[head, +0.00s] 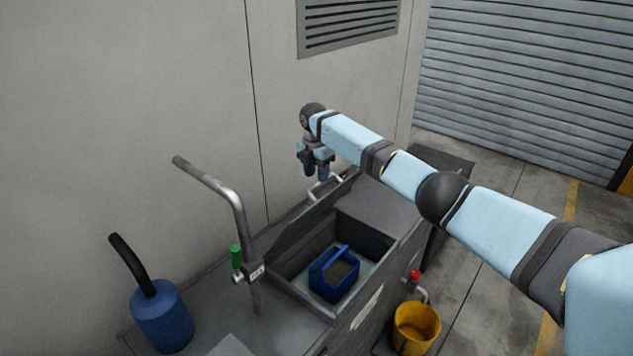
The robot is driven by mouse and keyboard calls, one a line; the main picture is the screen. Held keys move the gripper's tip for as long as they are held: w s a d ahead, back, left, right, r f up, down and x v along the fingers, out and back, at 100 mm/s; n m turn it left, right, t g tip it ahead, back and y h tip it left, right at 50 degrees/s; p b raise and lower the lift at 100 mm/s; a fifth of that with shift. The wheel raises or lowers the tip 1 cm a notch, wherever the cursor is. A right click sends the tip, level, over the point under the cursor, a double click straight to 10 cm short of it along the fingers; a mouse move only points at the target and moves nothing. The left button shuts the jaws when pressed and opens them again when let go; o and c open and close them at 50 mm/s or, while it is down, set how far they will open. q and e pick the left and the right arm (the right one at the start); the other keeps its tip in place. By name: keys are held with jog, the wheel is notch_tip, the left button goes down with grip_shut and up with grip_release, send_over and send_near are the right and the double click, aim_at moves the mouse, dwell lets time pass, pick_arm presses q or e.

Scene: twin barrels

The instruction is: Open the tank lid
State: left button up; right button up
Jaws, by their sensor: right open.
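The grey tank (378,238) stands against the wall, and its top opening shows the inside. The tank lid (303,229) is raised along the wall side of the opening, tilted up. Its metal handle (325,186) is at the lid's upper edge. My right gripper (317,175) is open, pointing down just above and beside the handle. I cannot tell whether its fingers touch the handle. A blue basket (322,278) with a handle sits inside the tank. My left gripper is not in view.
A bent metal pipe (238,205) with a green-handled valve (236,257) rises left of the opening. A blue canister (163,318) with a black hose stands at lower left. A yellow bucket (416,328) hangs or stands below a red-handled tap (414,276). Floor at right is clear.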

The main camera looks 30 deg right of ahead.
notch_tip(320, 180, up, 11)
jog(key=b, duration=0.1)
jog(key=shift+w+a, duration=0.15)
jog(key=shift+a, duration=0.05)
dwell(0.4)
